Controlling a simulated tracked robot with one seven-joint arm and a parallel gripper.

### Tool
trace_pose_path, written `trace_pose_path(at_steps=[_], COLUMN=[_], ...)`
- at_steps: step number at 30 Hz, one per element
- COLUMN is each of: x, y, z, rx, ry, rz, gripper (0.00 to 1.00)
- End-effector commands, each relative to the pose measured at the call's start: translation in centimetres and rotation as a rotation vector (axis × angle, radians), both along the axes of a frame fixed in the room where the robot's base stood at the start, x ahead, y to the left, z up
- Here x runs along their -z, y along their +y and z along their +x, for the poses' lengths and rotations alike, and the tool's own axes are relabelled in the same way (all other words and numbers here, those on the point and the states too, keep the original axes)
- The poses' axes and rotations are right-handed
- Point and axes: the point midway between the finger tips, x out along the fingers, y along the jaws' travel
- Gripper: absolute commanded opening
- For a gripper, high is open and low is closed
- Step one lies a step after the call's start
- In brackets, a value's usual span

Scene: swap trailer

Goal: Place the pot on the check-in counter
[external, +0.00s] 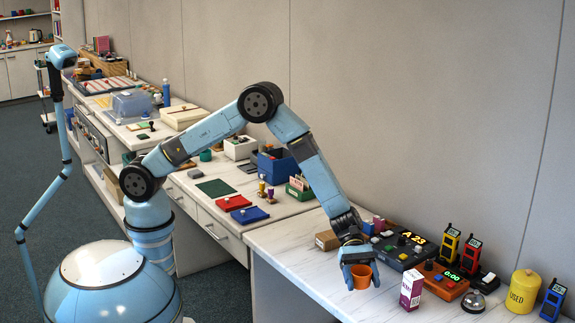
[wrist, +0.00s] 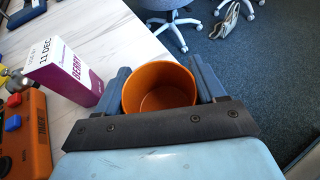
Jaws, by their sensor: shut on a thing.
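The pot (external: 361,276) is a small orange cup-like vessel, upright and empty inside. My gripper (external: 359,272) is shut on it, with one finger on each side. In the wrist view the pot (wrist: 160,88) sits between the two fingers of my gripper (wrist: 160,92). The pot is over the white marble-look counter (external: 310,260), near its front edge. I cannot tell whether its base touches the counter. I cannot tell from a label which surface is the check-in counter.
A purple and white box (external: 411,290) stands just right of the pot. Beyond it are an orange button device (external: 443,281), a bell (external: 473,302) and a yellow canister (external: 522,291). A dark display unit (external: 402,250) and a brown box (external: 327,240) lie behind. Counter left of my gripper is clear.

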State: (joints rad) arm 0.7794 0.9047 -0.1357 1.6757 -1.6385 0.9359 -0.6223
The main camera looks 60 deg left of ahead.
Motion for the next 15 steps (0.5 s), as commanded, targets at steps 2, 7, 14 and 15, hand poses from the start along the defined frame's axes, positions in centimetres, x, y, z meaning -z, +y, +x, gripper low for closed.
trace_pose_path(at_steps=[2,7,14,15], x=[1.0,1.8,3.6,4.2], y=[-0.6,-1.2,-1.7,-1.7], z=[0.4,0.9,1.1,1.1], rx=[0.001,0.001,0.001,0.001], ry=[-0.001,0.001,0.002,0.002], rz=[0.001,-0.001,0.002,0.002], gripper=[0.39,0.39,0.39,0.39])
